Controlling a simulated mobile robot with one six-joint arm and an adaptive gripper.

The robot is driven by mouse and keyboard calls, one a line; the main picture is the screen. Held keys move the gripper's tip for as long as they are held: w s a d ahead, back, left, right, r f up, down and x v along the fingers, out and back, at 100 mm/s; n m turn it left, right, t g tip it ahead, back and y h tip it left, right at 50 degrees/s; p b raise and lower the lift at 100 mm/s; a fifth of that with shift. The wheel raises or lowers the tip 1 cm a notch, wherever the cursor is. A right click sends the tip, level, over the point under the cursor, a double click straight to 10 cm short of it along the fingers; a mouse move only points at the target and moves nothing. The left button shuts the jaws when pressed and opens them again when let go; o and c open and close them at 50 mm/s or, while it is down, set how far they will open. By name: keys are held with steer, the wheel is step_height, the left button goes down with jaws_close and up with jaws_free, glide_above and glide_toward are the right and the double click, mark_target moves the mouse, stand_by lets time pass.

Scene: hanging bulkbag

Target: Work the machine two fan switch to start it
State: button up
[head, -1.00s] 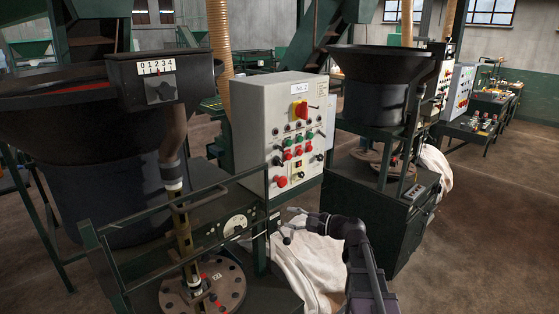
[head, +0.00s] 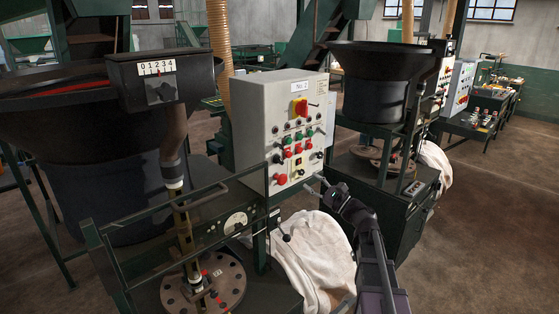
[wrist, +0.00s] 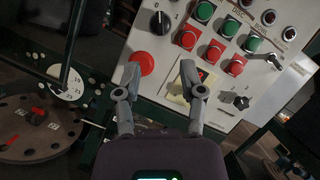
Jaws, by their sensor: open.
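The grey control panel marked No. 2 (head: 287,95) stands in the middle of the head view. My gripper (head: 315,185) is at its lower right edge, open and empty. In the wrist view my gripper (wrist: 160,76) has its fingers spread in front of the panel's lower part. A switch on a yellow plate (wrist: 179,91), with red on it, is partly hidden by the right finger. A red mushroom button (wrist: 141,63) lies just beyond the left finger. Black rotary knobs (wrist: 160,22) and (wrist: 237,100) also show. Small labels are unreadable, so I cannot tell which is the fan switch.
Green and red buttons (wrist: 205,12) fill the upper panel. A round flanged plate (head: 203,284) and a green rail frame stand left. Another machine with a dark hopper (head: 385,85) stands right. Floor at far right is clear.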

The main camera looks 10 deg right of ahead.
mark_target(281, 161)
steer(key=p+x, duration=0.4)
steer(key=x, duration=0.9)
steer(key=shift+w+a+r, duration=0.15)
steer(key=shift+w+a, duration=0.05)
steer(key=shift+a, duration=0.05)
steer(key=shift+c, duration=0.2)
jaws_close()
